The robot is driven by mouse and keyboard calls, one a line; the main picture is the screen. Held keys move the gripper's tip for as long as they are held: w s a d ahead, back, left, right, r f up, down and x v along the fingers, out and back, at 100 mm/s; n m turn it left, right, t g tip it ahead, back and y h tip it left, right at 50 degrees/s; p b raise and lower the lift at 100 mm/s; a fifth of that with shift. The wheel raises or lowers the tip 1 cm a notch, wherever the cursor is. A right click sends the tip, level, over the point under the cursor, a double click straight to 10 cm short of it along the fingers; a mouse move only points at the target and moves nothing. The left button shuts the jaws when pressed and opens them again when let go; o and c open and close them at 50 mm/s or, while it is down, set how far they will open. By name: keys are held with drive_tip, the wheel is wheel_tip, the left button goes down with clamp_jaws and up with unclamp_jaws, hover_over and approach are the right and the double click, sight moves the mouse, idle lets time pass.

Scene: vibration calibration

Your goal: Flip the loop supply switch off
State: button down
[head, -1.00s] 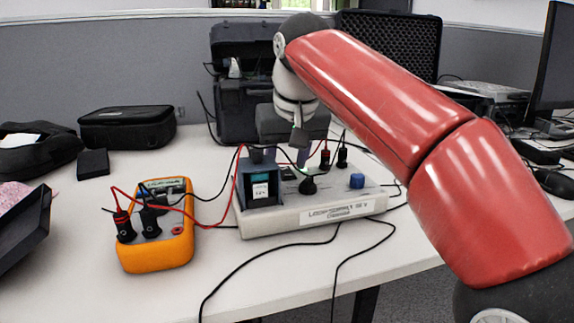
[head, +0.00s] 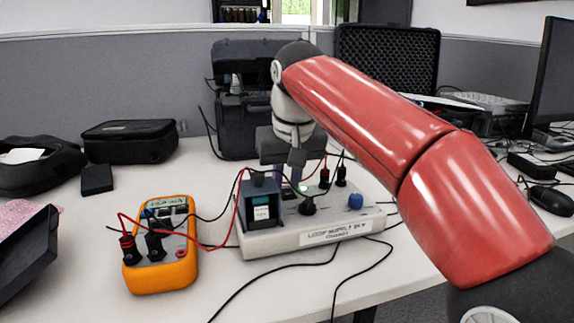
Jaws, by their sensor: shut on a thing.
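The loop supply box (head: 336,235) is a pale grey unit with a printed front label, standing on the white table. On its top are a black knob (head: 308,206), a blue knob (head: 355,201), a small green light (head: 302,188) and a dark display module (head: 261,205). My gripper (head: 288,181) reaches down from behind onto the box top, between the display module and the green light. It is shut on a small part there, apparently the supply switch. The switch itself is hidden by the fingers and cables, so its position cannot be read.
An orange multimeter (head: 162,262) stands left of the box, joined by red and black leads. Black cables (head: 270,282) run over the table front. A black hard case (head: 238,120) stands behind. A black pouch (head: 130,141) lies at back left, a monitor (head: 555,70) at right.

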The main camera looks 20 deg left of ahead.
sight(288, 192)
drive_tip(key=shift+w+a+r+g+h+p, duration=0.15)
drive_tip(key=shift+r+g+h+p, duration=0.45)
drive_tip(key=shift+p, duration=2)
drive_tip(key=shift+w+f+p, duration=0.1)
drive_tip(key=shift+f+p, duration=0.25)
drive_tip(key=shift+f, duration=0.25)
drive_tip(key=c, duration=1.3)
unclamp_jaws()
drive_tip(key=r, duration=0.2)
drive_tip(key=r+p, duration=0.1)
drive_tip(key=r, duration=0.2)
drive_tip(key=s+r+p, duration=0.1)
drive_tip(key=r, duration=0.1)
drive_tip(key=shift+d+r, duration=0.2)
drive_tip(key=shift+d, duration=0.05)
drive_tip(key=shift+r, duration=0.2)
drive_tip(key=shift+d, duration=0.1)
